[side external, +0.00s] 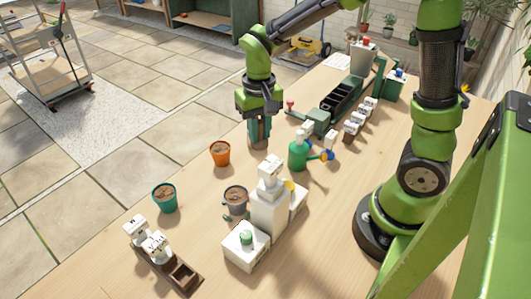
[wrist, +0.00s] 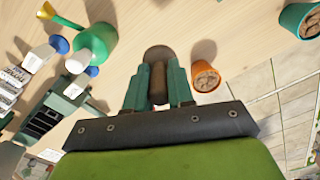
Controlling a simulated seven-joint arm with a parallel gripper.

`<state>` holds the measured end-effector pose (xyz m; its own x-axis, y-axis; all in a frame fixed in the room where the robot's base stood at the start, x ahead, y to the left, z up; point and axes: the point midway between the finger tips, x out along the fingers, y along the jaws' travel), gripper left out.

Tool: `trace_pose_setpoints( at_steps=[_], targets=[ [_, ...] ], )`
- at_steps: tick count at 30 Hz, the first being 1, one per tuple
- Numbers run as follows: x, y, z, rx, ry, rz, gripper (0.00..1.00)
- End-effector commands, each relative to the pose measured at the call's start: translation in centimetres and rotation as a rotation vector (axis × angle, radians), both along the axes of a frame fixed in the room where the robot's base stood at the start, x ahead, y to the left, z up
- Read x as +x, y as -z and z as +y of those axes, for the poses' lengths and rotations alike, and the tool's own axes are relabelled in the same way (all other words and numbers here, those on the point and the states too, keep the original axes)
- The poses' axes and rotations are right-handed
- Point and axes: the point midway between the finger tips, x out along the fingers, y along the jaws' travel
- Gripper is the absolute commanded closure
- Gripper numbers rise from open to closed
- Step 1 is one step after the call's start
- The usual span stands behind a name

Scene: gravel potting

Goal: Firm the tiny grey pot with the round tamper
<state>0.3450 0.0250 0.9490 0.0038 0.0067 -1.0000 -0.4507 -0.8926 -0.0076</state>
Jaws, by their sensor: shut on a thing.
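My gripper (wrist: 158,80) is shut on the round tamper (wrist: 157,54), a brown tool with a rounded end that shows between and beyond the green fingers in the wrist view. In the side view my gripper (side external: 260,132) points down over the table, beyond the orange pot, and the tamper is mostly hidden by the fingers. The small grey pot (side external: 235,200) holds brown fill and stands beside the white stand, nearer the camera than my gripper and apart from it. I cannot make out the grey pot in the wrist view.
An orange pot (side external: 220,153) and a teal pot (side external: 164,198) stand left of the grey pot. A white stand (side external: 268,215) is close on its right. A green watering can (side external: 299,153) stands right of my gripper. A dark wooden rack (side external: 185,275) lies in front.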

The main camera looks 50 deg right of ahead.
Motion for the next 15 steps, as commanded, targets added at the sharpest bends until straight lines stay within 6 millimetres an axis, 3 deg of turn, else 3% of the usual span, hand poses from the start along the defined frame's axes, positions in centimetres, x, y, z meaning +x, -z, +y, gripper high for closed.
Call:
trace_pose_setpoints(
  at_steps=[5, 9, 15],
  targets=[
    [-0.3, -0.1, 3.6, 0.0, -0.097, -0.003, 0.99],
    [-1.3, -0.5, 8.4, -0.002, -0.149, -0.004, 0.99],
    [-2.7, -0.9, 12.6, -0.005, -0.087, -0.004, 0.99]
  ],
)
